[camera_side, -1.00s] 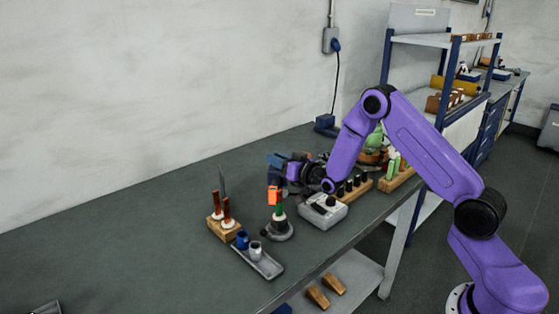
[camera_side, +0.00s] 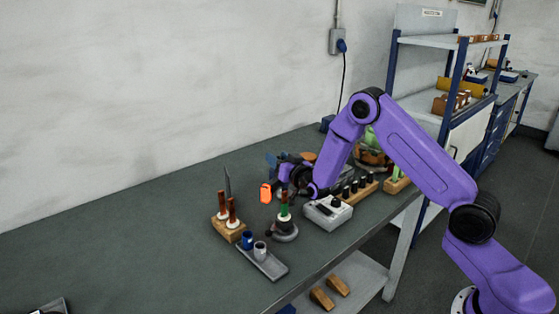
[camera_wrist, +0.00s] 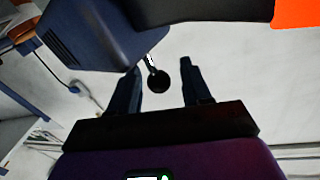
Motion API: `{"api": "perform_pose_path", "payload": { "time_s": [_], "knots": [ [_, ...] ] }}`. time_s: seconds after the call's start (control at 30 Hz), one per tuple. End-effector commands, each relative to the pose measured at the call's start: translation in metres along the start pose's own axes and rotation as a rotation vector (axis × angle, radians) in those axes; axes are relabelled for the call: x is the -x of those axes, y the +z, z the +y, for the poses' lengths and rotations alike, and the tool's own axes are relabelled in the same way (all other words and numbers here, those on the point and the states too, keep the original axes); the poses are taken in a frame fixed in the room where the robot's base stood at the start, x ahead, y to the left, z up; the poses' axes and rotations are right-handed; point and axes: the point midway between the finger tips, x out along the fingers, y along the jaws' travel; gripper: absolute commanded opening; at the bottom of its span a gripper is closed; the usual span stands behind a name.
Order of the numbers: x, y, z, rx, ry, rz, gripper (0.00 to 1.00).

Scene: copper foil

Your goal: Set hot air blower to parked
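What I take for the hot air blower has an orange end (camera_side: 266,193) standing above the bench beside my gripper (camera_side: 283,168) in the side view. In the wrist view I see a blue vented body (camera_wrist: 90,32), a black part (camera_wrist: 205,10) and an orange part (camera_wrist: 295,12) along the top, close to the camera. My gripper (camera_wrist: 163,85) has its two dark fingers apart. A small black ball on a short stem (camera_wrist: 159,81) shows between the fingertips, with gaps on both sides. Whether a finger touches the body is unclear.
Below stands a round grey base (camera_side: 284,232) with a green-handled piece (camera_side: 283,206). A grey box with a knob (camera_side: 328,211) is to its right. A wooden holder (camera_side: 228,228) and a tray with cups (camera_side: 262,262) lie left and in front.

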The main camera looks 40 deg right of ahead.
Motion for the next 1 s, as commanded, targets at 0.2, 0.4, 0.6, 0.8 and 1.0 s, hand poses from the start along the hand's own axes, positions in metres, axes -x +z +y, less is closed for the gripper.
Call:
{"api": "perform_pose_path", "payload": {
  "time_s": [0.2,0.4,0.6,0.8,1.0],
  "knots": [
    [0.000,0.001,0.000,0.000,0.000,-0.003,0.47],
    [0.000,-0.007,-0.001,0.000,0.000,-0.002,0.47],
    [0.003,-0.035,-0.007,0.000,-0.001,0.001,0.47],
    [0.024,-0.059,-0.010,-0.001,-0.001,0.000,0.47],
    [0.043,-0.083,-0.012,-0.001,-0.001,0.000,0.47]
  ]
}}
